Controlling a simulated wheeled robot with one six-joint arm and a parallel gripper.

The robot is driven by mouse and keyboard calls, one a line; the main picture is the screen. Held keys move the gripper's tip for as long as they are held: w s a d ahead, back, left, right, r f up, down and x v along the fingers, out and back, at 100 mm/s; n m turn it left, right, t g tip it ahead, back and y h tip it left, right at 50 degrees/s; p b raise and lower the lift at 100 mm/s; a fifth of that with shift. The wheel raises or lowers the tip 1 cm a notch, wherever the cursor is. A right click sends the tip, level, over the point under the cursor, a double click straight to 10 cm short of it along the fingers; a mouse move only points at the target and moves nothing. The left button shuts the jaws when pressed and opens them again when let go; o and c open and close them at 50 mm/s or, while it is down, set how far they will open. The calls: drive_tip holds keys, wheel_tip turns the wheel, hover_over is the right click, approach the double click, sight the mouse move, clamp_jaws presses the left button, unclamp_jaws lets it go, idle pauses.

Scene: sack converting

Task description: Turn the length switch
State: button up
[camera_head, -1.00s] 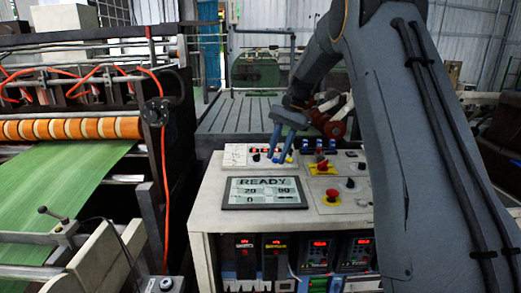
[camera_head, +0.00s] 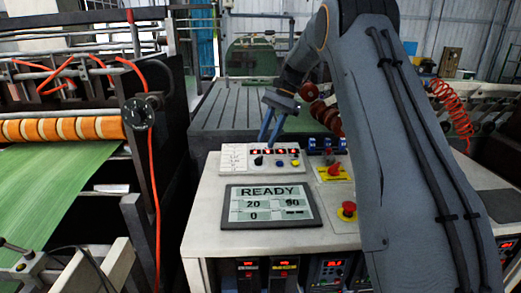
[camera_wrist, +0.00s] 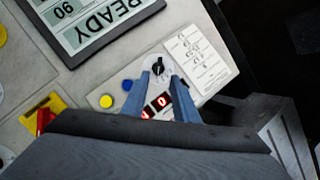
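A black rotary knob with a white mark (camera_head: 258,160) sits on the white control panel, left of a blue button (camera_head: 279,163) and a yellow button (camera_head: 295,162). I take it for the length switch; its label is too small to read. In the wrist view the knob (camera_wrist: 158,66) lies between the blue fingertips of my gripper (camera_wrist: 160,78). The fingers are apart, one on each side of it, with no clear contact. In the head view my gripper (camera_head: 269,141) points down at the panel, its tips above and behind the knob.
A display reading READY (camera_head: 268,205) lies in front of the panel. A red emergency button (camera_head: 347,210) and a red-and-yellow switch (camera_head: 333,171) are to the right. Red digit displays (camera_wrist: 157,107) sit beside the knob.

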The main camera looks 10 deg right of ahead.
sight(261, 156)
drive_tip(key=shift+p+x, duration=0.85)
drive_tip(key=shift+x, duration=2.15)
drive_tip(key=shift+d, duration=0.15)
drive_tip(key=shift+s, duration=0.1)
clamp_jaws()
